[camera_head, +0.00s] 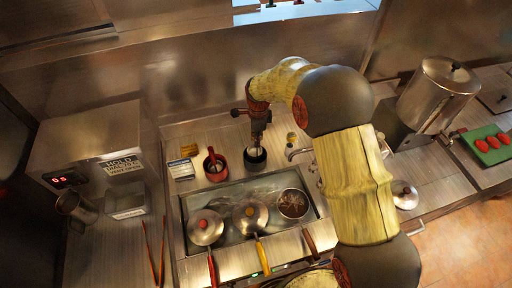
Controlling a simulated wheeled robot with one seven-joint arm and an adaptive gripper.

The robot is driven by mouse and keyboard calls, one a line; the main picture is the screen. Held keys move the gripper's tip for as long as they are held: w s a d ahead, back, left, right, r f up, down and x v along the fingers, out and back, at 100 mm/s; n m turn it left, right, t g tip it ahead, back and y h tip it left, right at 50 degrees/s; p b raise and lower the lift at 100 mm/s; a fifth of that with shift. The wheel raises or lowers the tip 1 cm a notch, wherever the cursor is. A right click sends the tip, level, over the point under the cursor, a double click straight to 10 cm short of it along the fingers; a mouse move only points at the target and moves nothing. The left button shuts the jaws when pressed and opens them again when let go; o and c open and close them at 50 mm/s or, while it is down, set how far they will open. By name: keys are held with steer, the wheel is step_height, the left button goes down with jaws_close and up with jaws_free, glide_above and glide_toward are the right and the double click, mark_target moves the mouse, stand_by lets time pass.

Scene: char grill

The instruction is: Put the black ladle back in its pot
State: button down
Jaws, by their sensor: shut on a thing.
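My gripper (258,138) points down above a black pot (255,163) at the back edge of the grill counter. It is shut on the black ladle (257,147), of which only a thin dark part shows below the fingers. The ladle's lower end is over or inside the pot's mouth; I cannot tell how deep it is. The fingers and wrist hide most of the ladle.
A red pot (216,169) with a red-handled utensil stands just left of the black pot.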

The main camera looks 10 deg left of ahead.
steer(key=shift+w+f+p, duration=0.1)
steer(key=shift+f+p, duration=0.25)
steer(key=shift+f, duration=2.3)
steer(key=shift+f, duration=0.1)
steer(key=c, duration=1.8)
jaws_free()
steer(key=shift+o, duration=0.3)
steer(key=shift+s, duration=0.2)
